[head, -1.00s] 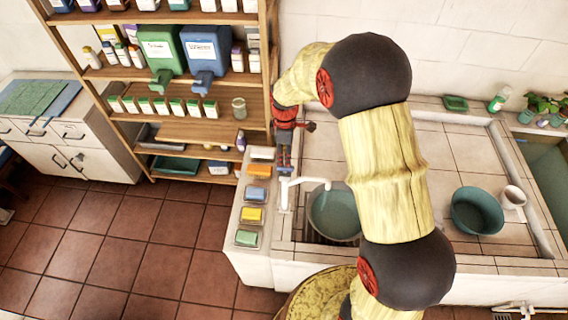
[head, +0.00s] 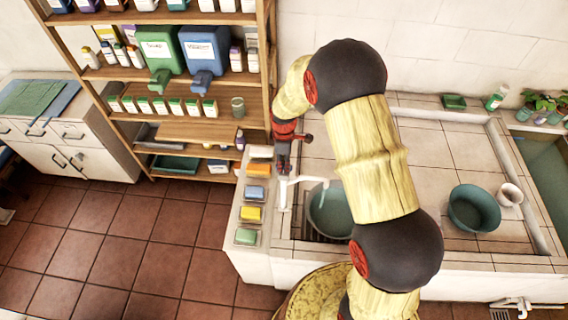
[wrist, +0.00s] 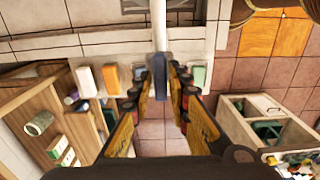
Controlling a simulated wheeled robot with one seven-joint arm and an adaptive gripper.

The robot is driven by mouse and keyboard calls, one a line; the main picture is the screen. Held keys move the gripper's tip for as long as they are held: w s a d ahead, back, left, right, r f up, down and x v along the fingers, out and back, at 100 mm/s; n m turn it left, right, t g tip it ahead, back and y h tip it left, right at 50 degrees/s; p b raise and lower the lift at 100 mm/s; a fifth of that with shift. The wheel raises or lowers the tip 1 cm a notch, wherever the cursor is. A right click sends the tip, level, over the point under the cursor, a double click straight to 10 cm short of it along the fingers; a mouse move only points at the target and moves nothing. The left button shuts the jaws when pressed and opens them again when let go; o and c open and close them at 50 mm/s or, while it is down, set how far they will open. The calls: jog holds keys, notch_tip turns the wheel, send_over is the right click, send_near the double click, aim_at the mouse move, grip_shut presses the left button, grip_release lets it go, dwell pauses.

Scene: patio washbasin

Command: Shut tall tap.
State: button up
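The tall tap (head: 286,193) is white and stands on the ledge left of the sink, its spout reaching right over a round green-grey basin (head: 330,222). A pale streak hangs below the spout; I cannot tell if it is water. In the wrist view the pale tap (wrist: 161,32) runs down from the top to a dark blue-grey lever (wrist: 161,78). My gripper (wrist: 162,84) is open, with one finger on each side of the lever and gaps showing. In the head view my gripper (head: 283,160) is at the top of the tap, small and partly hiding it.
Several coloured blocks in trays, one yellow (head: 250,214), line the ledge left of the tap. A wooden shelf (head: 190,131) with bottles stands behind. A green bowl (head: 474,208) and a white jug (head: 509,195) sit on the right of the tiled counter.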

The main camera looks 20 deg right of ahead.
grip_shut()
jog(key=shift+m+b, duration=0.3)
jog(key=shift+m, duration=0.1)
jog(key=m+b, duration=0.3)
jog(key=m, duration=0.1)
jog(key=shift+f, duration=0.1)
jog(key=m+b, duration=0.2)
jog(key=m, duration=0.4)
jog(key=shift+b, duration=0.4)
jog(key=m+b, duration=0.1)
jog(key=m, duration=0.2)
jog(key=shift+m+b, duration=0.7)
jog(key=shift+m, duration=1.4)
jog(key=shift+o, duration=2.1)
grip_release()
